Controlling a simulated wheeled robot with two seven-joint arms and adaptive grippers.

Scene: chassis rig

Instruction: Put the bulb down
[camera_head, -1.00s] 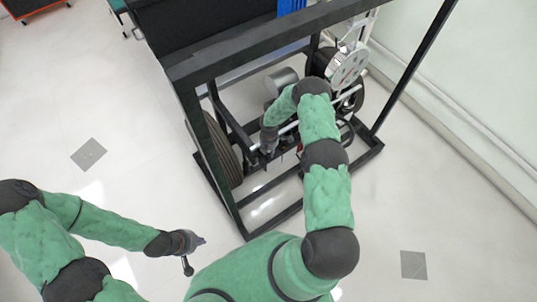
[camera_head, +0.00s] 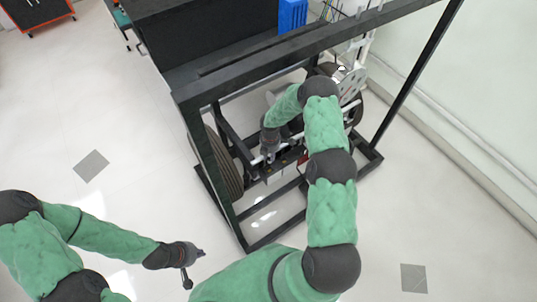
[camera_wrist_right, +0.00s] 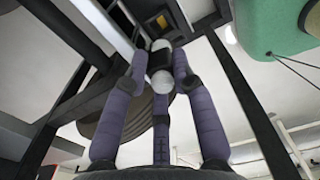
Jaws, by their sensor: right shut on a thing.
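My right gripper (camera_head: 269,153) is inside the black frame of the chassis rig (camera_head: 221,178), over a low bar with small parts on it. In the right wrist view, the purple fingers of the right gripper (camera_wrist_right: 160,75) are closed around a small white bulb (camera_wrist_right: 162,82) with a dark band across its middle. Its far end is close to a grey bar; I cannot tell whether they touch. The bulb cannot be made out in the head view. My left gripper (camera_head: 195,266) is empty, with its fingers spread, above the floor outside the rig.
A dark tyre (camera_head: 229,170) stands at the rig's left side; it also shows in the wrist view (camera_wrist_right: 118,128). A yellow part (camera_wrist_right: 161,21) sits on the bar beyond the bulb. A blue object (camera_head: 292,15) is on the rig's top.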

